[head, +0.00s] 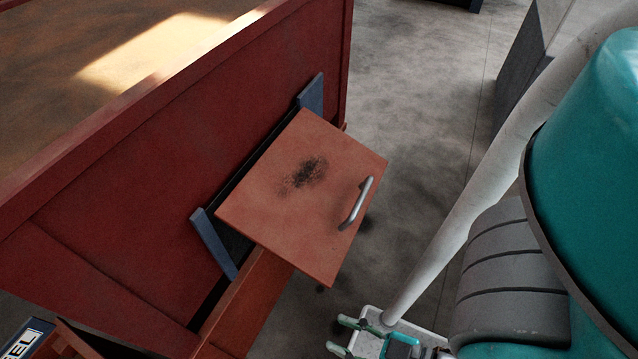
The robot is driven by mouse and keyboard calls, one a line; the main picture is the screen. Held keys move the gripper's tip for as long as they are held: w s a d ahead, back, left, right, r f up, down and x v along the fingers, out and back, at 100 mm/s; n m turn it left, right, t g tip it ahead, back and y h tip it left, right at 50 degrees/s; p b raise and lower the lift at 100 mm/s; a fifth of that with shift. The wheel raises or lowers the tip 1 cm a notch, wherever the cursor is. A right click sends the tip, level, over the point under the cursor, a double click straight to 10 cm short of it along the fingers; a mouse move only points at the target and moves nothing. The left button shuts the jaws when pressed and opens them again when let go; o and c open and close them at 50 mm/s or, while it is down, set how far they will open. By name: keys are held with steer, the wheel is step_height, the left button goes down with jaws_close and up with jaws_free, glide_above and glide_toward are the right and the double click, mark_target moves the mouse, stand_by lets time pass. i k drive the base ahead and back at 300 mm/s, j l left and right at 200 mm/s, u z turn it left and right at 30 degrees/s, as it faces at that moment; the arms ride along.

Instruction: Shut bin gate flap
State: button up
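The bin gate flap (292,222) is an orange-red square panel with a dark smudge and a grey bar handle (356,203) near its right edge. It stands swung out from the dark red bin wall (190,150), so the gate is open. A dark opening shows behind it, between two blue-grey frame pieces (312,95). My gripper (340,335) is at the bottom edge, below and right of the flap and apart from it in the picture. Its two green fingertips look spread, with nothing between them. Its lower part is cut off by the frame.
An orange-red beam (245,305) runs below the flap along the bin. A box with a partly visible label (27,340) is at the lower left. Grey concrete floor (425,90) lies clear right of the bin. A dark grey block (522,60) stands at the upper right.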

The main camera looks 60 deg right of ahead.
mark_target(305, 201)
steer(key=j, duration=0.8)
steer(key=k+j+z, duration=0.15)
steer(key=j, duration=0.6)
